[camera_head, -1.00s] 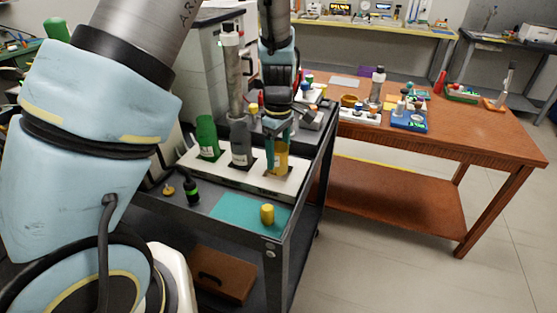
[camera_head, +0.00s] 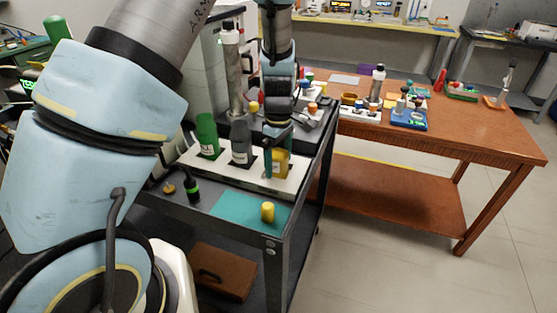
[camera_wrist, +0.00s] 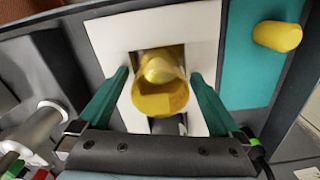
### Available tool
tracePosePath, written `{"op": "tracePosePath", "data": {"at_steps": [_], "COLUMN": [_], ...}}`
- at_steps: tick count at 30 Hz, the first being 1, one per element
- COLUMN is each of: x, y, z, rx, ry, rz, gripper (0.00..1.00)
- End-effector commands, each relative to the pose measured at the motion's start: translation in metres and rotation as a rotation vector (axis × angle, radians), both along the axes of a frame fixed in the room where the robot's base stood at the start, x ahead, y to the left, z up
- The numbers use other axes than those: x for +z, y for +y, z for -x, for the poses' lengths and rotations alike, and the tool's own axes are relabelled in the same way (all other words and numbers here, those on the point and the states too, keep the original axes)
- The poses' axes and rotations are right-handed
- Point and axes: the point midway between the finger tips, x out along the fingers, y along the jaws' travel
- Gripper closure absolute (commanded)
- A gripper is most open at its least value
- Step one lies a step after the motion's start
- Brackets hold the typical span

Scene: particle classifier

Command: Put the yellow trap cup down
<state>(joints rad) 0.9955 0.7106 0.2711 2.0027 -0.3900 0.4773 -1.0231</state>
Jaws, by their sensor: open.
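The yellow trap cup (camera_head: 281,164) stands in the right-hand opening of the white rack (camera_head: 225,171) on the cart. In the wrist view the cup (camera_wrist: 160,101) shows from above, with a rounded yellow shape inside it, in the rack's square opening. My gripper (camera_head: 279,160) is at the cup. Its two teal fingers (camera_wrist: 158,92) are spread on either side of the cup, with gaps between them and its wall. How deep the cup sits in the rack is hard to tell.
A green cup (camera_head: 207,136) and a grey cup (camera_head: 240,143) stand in the rack to the left. A small yellow cylinder (camera_head: 267,212) is on the teal mat (camera_head: 233,208) in front. A wooden table (camera_head: 460,125) with several items stands to the right.

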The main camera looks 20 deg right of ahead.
Motion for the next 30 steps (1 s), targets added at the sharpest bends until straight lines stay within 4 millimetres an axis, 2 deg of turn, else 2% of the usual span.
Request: {"op": "tracePosePath", "data": {"at_steps": [5,8,15,21,30], "x": [0.011,0.027,0.079,0.110,0.123], "y": [-0.001,-0.002,-0.002,-0.001,0.000], "z": [0.000,0.000,-0.001,0.000,0.000], "rx": [-0.001,-0.002,-0.003,-0.002,0.000], "ry": [-0.002,-0.004,-0.004,-0.002,-0.001], "rz": [0.002,0.004,0.006,0.003,-0.001], "gripper": [0.00,0.00,0.00,0.00,0.00]}}
